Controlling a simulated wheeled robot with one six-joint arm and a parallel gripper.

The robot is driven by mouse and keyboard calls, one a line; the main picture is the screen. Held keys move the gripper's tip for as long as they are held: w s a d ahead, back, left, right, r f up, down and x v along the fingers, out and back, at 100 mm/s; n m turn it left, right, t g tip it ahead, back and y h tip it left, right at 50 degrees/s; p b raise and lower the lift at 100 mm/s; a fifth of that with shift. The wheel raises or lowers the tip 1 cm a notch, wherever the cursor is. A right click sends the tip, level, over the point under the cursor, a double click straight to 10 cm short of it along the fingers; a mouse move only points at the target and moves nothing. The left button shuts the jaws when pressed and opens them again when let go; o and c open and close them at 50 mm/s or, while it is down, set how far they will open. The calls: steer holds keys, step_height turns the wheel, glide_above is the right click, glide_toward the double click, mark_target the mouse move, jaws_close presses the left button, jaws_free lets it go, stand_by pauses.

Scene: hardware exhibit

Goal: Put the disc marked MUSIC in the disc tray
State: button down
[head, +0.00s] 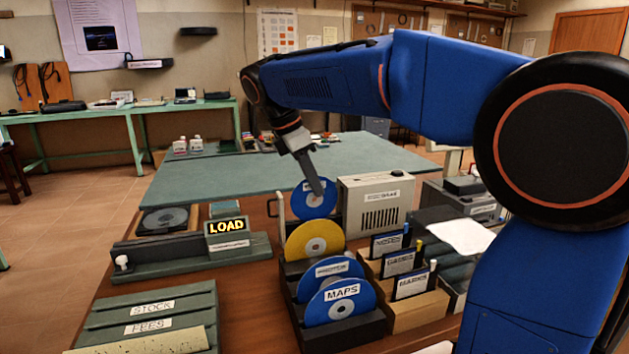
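A dark rack (352,334) holds discs standing on edge. The front blue disc (341,302) is marked MAPS. Behind it stand another blue disc (333,270) and a yellow disc (314,240), whose labels I cannot read. A blue disc (314,204) at the back has a label partly covered by my gripper (319,187). My gripper points down at this disc and overlaps its upper part; whether its fingers are closed on it is unclear. I cannot read MUSIC on any disc.
A beige box (376,207) stands right of the back disc. Labelled cartridges (410,283) stand in a wooden holder right of the rack. A green slotted stand marked STOCK and FEES (150,312) is at front left. Bare brown tabletop lies between stand and rack.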

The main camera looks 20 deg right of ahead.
mark_target(314, 197)
steer(key=shift+f, duration=1.95)
steer(key=c, duration=2)
jaws_free()
steer(key=shift+r, duration=0.1)
steer(key=shift+r, duration=3.9)
